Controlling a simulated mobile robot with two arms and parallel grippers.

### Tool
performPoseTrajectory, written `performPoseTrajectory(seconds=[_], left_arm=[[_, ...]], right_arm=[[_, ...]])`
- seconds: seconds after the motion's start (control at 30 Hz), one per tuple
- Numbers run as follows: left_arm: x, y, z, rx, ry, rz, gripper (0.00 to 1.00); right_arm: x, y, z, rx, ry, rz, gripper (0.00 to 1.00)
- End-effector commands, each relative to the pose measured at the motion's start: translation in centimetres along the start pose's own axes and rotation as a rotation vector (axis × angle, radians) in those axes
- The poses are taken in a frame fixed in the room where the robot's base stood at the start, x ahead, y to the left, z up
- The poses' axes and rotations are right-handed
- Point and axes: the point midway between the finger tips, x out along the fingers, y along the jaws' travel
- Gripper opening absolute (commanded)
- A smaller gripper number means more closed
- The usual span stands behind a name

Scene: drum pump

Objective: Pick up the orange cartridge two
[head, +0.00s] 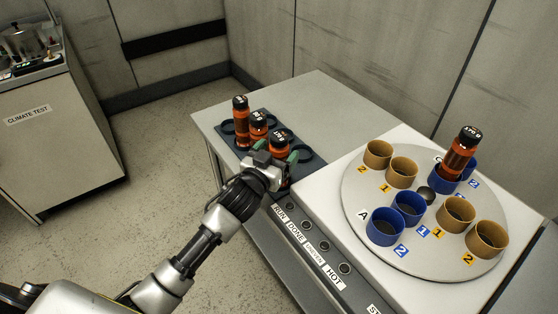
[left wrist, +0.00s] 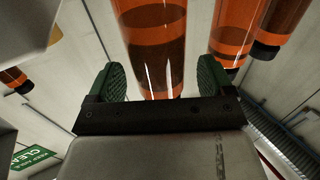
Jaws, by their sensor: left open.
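Three orange cartridges with black caps stand in a dark rack (head: 225,128): a rear-left one (head: 241,124), a middle one (head: 258,122) and a front one (head: 280,143). Their cap labels are too small to read, so I cannot tell which is number two. My left gripper (head: 270,158) is at the front cartridge and partly hides it. In the left wrist view, the green pads of the open left gripper (left wrist: 165,80) stand either side of an orange cartridge (left wrist: 155,45), with gaps visible. My right gripper is not in view.
A round turntable (head: 355,185) at the right carries several blue and tan cups. Another orange cartridge (head: 458,158) stands tilted in a blue cup there. A panel with buttons (head: 318,246) runs along the bench front. A climate test cabinet (head: 60,140) stands at far left.

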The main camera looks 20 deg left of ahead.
Motion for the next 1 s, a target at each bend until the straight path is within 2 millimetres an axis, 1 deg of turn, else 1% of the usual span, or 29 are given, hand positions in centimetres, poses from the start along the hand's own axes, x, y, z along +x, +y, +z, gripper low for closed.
performPoseTrajectory(seconds=[0.03,0.13,0.37,0.47,0.73,0.77,1.0], left_arm=[[0.67,0.04,0.0,0.0,0.0,0.0,0.82],[1.35,0.07,0.03,0.001,0.0,0.001,0.82],[1.43,0.06,0.08,0.0,-0.001,0.001,0.82],[1.42,0.05,0.08,0.0,-0.001,0.001,0.69],[1.4,0.04,0.09,0.0,-0.001,0.001,0.27],[1.41,0.04,0.02,0.0,0.0,0.001,0.24],[1.41,0.03,-0.08,0.001,0.001,0.001,0.24]], right_arm=[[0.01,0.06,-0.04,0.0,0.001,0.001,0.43],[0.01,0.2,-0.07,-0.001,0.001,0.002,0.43],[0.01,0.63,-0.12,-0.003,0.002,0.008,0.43],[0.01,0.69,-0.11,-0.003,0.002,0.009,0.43],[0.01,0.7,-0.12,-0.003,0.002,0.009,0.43],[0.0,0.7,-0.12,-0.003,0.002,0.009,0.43],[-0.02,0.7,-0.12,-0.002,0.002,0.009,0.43]])
